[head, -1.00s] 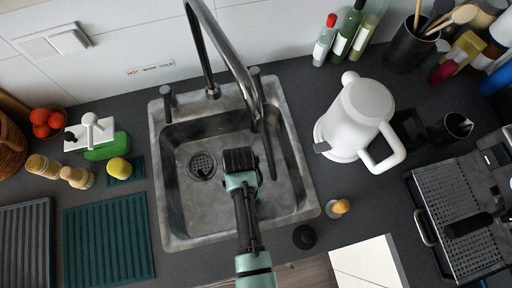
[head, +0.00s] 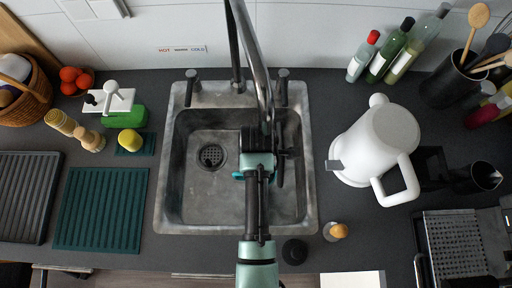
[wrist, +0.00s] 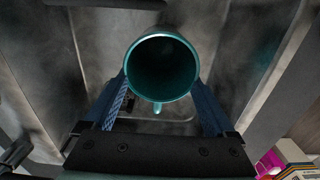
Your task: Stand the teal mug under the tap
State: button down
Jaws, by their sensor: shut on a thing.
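The teal mug (wrist: 161,70) is between the two blue fingers of my gripper (wrist: 160,92) in the wrist view. Its open mouth faces the camera and the inside looks dark and empty. In the head view my gripper (head: 258,140) is over the right half of the sink and hides most of the mug; a small teal patch shows at its left side. The metal tap (head: 258,65) arches from the back of the sink, and its spout comes down close to my gripper. I cannot tell whether the mug touches the sink floor.
The sink (head: 170,200) has a drain (head: 211,156) left of my gripper. Two tap handles (head: 192,86) flank the spout. A white jug (head: 368,145) stands right of the sink. A green ribbed mat (head: 100,210) lies to the left.

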jog(key=shift+r+p, duration=0.15)
jog(key=shift+p, duration=0.2)
jog(key=shift+f+b, duration=2.55)
jog(key=shift+f, duration=1.6)
jog(key=shift+f, duration=0.25)
grip_release()
jog(key=shift+r, duration=0.1)
notch_tip(320, 180, up, 7)
jog(key=p, duration=0.7)
jog(key=shift+p, duration=0.35)
